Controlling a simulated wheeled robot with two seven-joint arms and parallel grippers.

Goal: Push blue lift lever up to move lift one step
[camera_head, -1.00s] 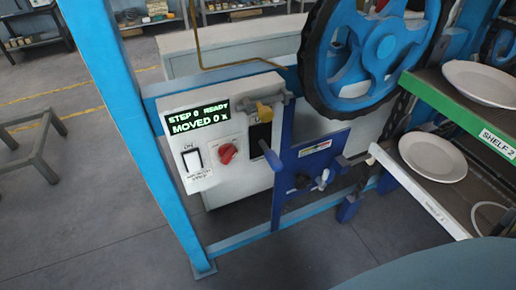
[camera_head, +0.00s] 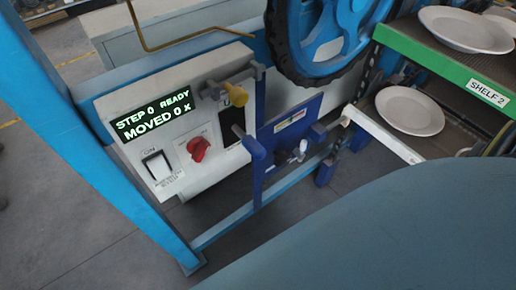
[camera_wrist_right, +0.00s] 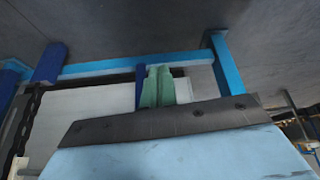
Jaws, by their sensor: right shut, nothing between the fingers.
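The blue lift lever (camera_head: 249,142) shows in the head view as a short dark blue handle sticking out in front of the control box, beside a dark blue upright. Its handle slants down to the right. The box display (camera_head: 152,113) reads "STEP 0 READY" and "MOVED 0 X". My right gripper (camera_wrist_right: 157,86), with green fingers, is shut and empty in the right wrist view, in front of a white panel and a dark blue bar. I cannot tell whether that bar belongs to the lever. Neither gripper shows in the head view.
A red knob (camera_head: 199,149), a white ON switch (camera_head: 157,166) and a yellow-handled part (camera_head: 226,90) are close by. A blue wheel (camera_head: 328,35) stands above right. White plates (camera_head: 409,110) lie on shelves at right. A light blue frame post (camera_head: 75,130) stands at left.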

